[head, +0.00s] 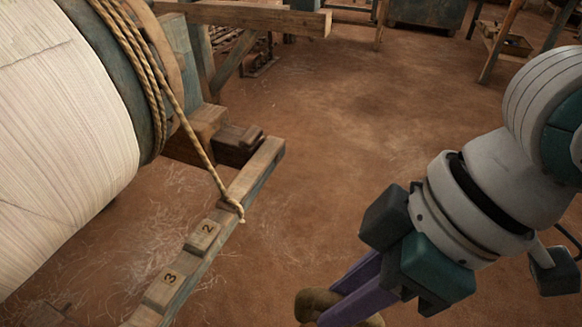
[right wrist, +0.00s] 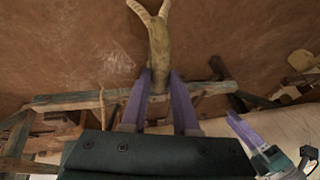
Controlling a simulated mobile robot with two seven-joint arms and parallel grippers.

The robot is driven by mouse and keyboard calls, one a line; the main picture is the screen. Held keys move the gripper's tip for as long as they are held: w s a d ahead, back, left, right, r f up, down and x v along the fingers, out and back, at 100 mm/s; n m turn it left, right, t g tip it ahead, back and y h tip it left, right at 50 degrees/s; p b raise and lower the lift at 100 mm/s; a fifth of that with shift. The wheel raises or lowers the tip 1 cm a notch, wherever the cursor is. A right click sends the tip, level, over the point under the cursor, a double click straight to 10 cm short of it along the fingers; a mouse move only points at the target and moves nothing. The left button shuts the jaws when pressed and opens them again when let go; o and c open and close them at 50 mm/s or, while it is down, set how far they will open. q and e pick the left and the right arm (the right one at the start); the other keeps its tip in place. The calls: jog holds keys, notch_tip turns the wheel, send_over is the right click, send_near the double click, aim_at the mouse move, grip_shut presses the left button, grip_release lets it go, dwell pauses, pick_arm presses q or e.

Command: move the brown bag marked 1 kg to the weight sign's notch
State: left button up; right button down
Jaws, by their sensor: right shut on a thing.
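My right gripper (head: 341,292) has purple fingers and is shut on a brown bag (head: 315,303) at the bottom edge of the head view. The fingers hide part of the bag. In the right wrist view the bag (right wrist: 158,45) stands out between the fingertips, with two pale, horn-like ends. No 1 kg mark is readable. A notched wooden bar (head: 262,172) lies left of the gripper, with blocks numbered 2 (head: 203,236) and 3 (head: 165,288). No weight sign can be made out. A purple and teal gripper (right wrist: 238,122), seemingly my left, shows in the right wrist view; its opening is unclear.
A large roll of white threads (head: 65,130) fills the left of the head view. A rope (head: 200,150) runs from the roll's end down to the bar. Earth floor (head: 340,150) between the bar and my right arm is clear.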

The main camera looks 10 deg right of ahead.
aim_at(386, 318)
jog(key=shift+s+d+r+p, duration=0.25)
jog(key=shift+s+d+p, duration=0.4)
jog(key=shift+d, duration=0.25)
jog(key=shift+s+d+r+p, duration=0.2)
jog(key=shift+s+d+p, duration=0.4)
jog(key=shift+d, duration=0.3)
jog(key=s+d, duration=0.1)
jog(key=d+p, duration=0.1)
jog(key=s+d+p, duration=0.1)
jog(key=d, duration=0.1)
jog(key=shift+s+r, duration=0.15)
jog(key=shift+s, duration=0.2)
